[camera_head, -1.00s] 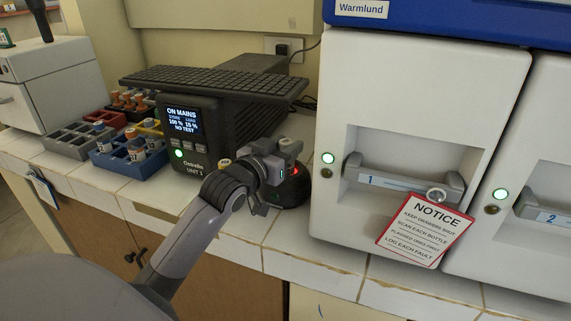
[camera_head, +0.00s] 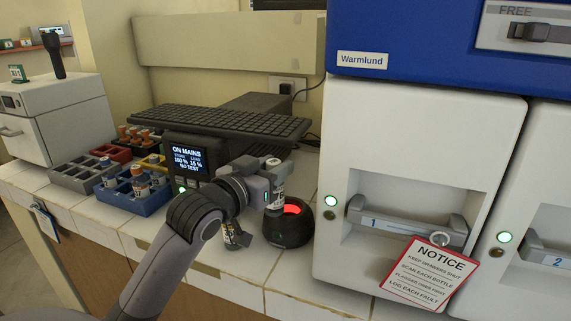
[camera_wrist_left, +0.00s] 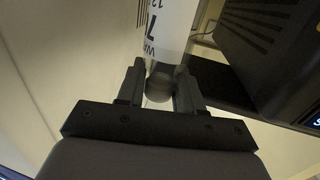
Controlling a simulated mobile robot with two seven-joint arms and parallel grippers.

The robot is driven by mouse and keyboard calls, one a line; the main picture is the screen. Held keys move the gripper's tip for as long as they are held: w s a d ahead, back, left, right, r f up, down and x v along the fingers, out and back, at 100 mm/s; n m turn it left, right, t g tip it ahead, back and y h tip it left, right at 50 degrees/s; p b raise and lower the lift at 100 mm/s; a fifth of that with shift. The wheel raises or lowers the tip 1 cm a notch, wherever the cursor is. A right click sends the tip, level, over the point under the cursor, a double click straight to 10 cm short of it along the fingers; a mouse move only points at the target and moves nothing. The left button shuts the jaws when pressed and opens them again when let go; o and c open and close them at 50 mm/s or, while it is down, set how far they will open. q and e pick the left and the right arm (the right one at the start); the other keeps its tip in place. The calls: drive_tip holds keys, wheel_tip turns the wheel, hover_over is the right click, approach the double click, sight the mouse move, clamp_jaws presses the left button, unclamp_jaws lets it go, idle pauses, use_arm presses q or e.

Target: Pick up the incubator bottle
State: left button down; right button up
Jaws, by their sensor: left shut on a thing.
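My left gripper (camera_head: 272,178) is shut on a bottle (camera_head: 278,195) with a white label and a greyish cap, held upright by its top end. In the left wrist view the gripper (camera_wrist_left: 159,90) has its fingers on either side of the rounded cap, and the bottle's white label (camera_wrist_left: 172,30) shows a large 7. In the head view the bottle appears just above and in front of a round black device (camera_head: 287,228) with a glowing red top; I cannot tell whether they touch. My right gripper is not in view.
The white incubator (camera_head: 420,130) with a red-edged notice (camera_head: 431,272) stands right.

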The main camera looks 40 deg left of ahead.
use_arm(q)
drive_tip(key=s+p, duration=0.8)
drive_tip(key=s, duration=0.4)
drive_tip(key=shift+s+d, duration=0.25)
drive_tip(key=shift+s, duration=0.1)
